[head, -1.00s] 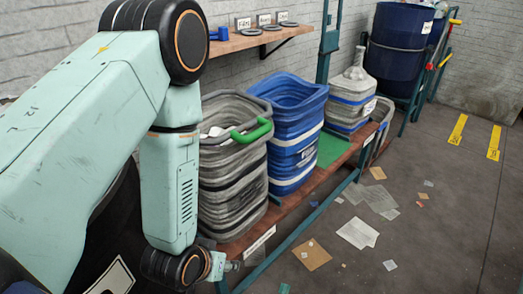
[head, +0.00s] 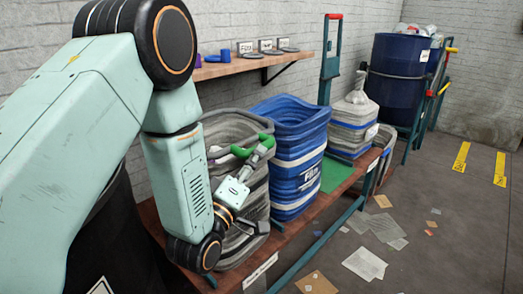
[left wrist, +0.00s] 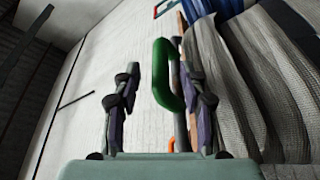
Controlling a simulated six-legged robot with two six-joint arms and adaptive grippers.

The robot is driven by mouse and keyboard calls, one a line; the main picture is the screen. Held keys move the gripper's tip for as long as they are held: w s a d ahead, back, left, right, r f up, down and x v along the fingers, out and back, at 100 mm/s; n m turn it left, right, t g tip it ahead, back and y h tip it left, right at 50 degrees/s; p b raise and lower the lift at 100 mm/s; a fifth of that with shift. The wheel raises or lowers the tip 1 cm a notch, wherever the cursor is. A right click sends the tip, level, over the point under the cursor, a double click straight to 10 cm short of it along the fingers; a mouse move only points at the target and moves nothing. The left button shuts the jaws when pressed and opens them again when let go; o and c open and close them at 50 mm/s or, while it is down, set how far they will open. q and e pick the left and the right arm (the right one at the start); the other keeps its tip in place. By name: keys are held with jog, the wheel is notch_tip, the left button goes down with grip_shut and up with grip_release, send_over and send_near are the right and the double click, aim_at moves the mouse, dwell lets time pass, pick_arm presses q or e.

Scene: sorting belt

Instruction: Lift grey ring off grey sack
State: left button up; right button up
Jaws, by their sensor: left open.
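The grey sack (head: 258,207) stands on the bench, partly hidden behind my left arm. A grey rim, which looks like the grey ring (head: 232,113), lies around its mouth; I cannot clearly tell ring from sack edge. A green handle (head: 240,151) is on its front side. My left gripper (head: 267,142) is open at the handle. In the left wrist view the green handle (left wrist: 160,75) shows between the open fingers (left wrist: 158,80), near the right one; contact cannot be told. My right gripper is not in view.
A blue sack (head: 290,150) stands close right of the grey one. A tied grey-blue sack (head: 352,125) is farther along the bench (head: 340,178). A wall shelf (head: 240,66) is behind. Paper scraps (head: 364,264) lie on the otherwise open floor.

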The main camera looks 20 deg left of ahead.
pick_arm(q)
jog(key=x, duration=0.5)
jog(key=shift+b, duration=0.4)
grip_shut()
dwell(0.4)
